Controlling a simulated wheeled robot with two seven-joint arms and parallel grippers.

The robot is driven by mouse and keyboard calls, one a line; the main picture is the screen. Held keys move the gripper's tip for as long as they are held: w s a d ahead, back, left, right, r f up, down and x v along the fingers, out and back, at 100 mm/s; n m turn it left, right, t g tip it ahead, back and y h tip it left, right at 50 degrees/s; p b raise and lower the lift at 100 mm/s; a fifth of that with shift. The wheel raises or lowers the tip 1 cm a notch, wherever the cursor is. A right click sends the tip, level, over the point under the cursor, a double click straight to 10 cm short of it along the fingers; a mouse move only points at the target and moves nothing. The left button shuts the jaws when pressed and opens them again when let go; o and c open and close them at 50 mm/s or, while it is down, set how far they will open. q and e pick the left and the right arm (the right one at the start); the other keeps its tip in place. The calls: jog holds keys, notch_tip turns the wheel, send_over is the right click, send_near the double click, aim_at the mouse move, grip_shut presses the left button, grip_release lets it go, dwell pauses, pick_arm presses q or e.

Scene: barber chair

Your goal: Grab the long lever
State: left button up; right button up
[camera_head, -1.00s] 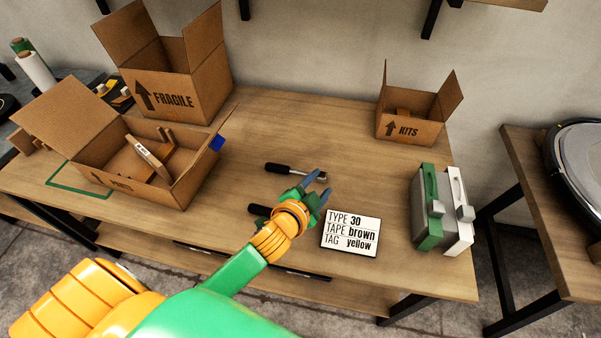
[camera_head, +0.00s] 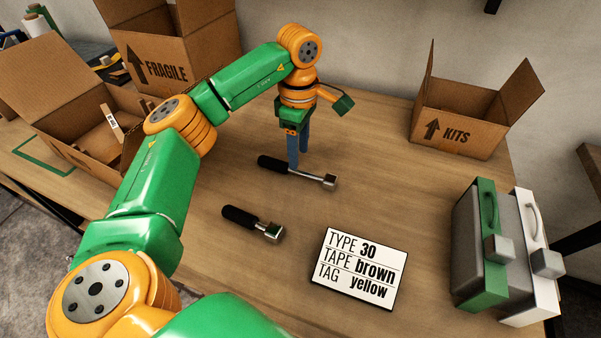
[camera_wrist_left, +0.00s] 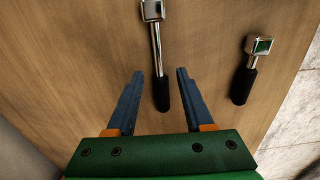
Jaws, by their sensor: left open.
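The long lever (camera_head: 304,174) has a black grip and a slim metal shaft with a square metal head. It lies flat on the table. The short lever (camera_head: 253,223), with a black grip and a square head, lies nearer the front. My left gripper (camera_head: 298,160) points down over the long lever, open and empty. In the left wrist view, the long lever (camera_wrist_left: 157,52) runs between the open fingers of the left gripper (camera_wrist_left: 156,76), its black grip nearer the right finger. The short lever (camera_wrist_left: 250,70) lies outside the fingers to the right. I cannot tell how high the fingertips are.
A white sign (camera_head: 357,268) lies at the front. A KITS box (camera_head: 458,133) stands at the back right, a FRAGILE box (camera_head: 172,65) at the back left, and another open box (camera_head: 95,132) at the left. Green and white cases (camera_head: 482,245) stand at the right.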

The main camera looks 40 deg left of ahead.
pick_arm(q)
jog(key=f, duration=0.5)
jog(key=shift+a+f, duration=0.25)
jog(key=shift+a, duration=0.1)
grip_shut()
dwell(0.9)
